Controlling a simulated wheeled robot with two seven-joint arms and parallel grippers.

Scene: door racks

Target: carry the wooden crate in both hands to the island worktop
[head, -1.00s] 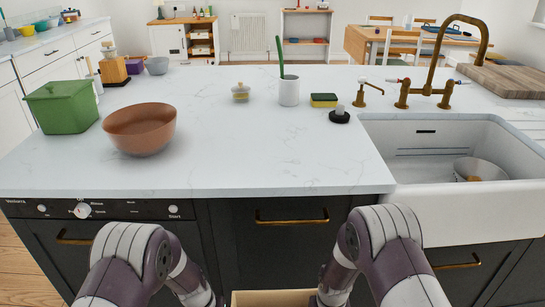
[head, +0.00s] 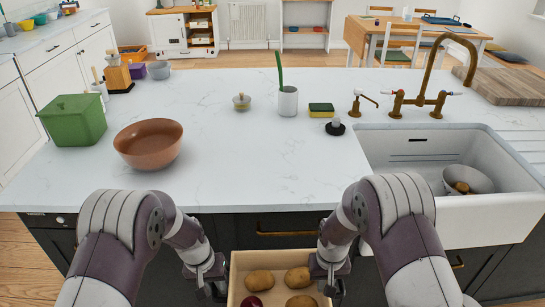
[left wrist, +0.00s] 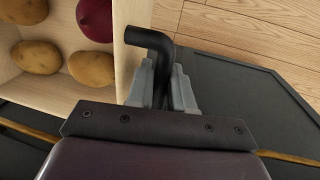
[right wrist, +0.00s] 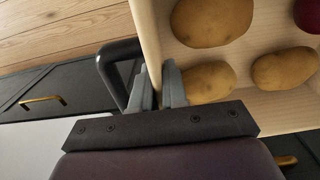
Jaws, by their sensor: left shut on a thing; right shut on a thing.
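The wooden crate (head: 235,282) is pale and open-topped, at the bottom of the head view, in front of the island cabinets. It holds several potatoes (head: 259,280) and a dark red onion (head: 251,302). My left gripper (head: 214,287) is at its left side, shut on a black handle (left wrist: 150,38) beside the crate wall. My right gripper (head: 326,278) is shut at its right side, by another black handle (right wrist: 110,65); whether it pinches handle or wall is unclear. The island worktop (head: 225,150) is white marble, beyond the crate. The crate's near end is hidden.
On the worktop stand a brown bowl (head: 148,148), a green box (head: 73,121), a small jar (head: 241,102), a white cup (head: 288,101) and a sponge (head: 321,110). The sink (head: 415,170) is at right. The worktop's front middle is clear.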

